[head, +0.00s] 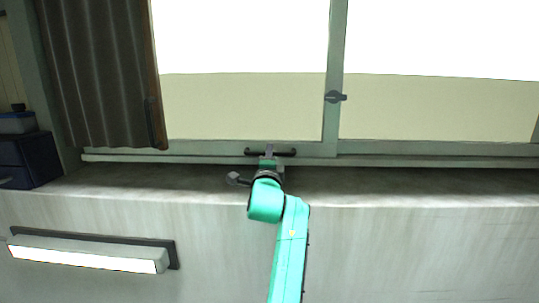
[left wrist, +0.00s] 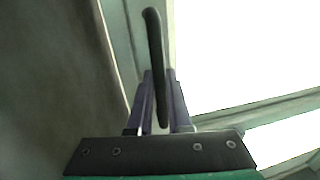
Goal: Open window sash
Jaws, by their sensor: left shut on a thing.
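The window sash (head: 200,147) is a pale grey-green frame around a bright pane in the head view. A dark bar handle (head: 288,152) runs along its bottom rail. My left gripper (head: 268,153) is at the middle of this handle, its arm coming up from below. In the left wrist view the handle (left wrist: 153,50) passes between the two purple fingers (left wrist: 158,105), which are shut on it. The sash bottom looks level with the frame beside it; I cannot make out a gap. My right gripper is in neither view.
A latch (head: 335,97) sits on the upright between the panes. A brown ribbed curtain (head: 95,75) hangs at the left. Dark blue boxes (head: 30,160) stand at the left end of the sill (head: 420,185).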

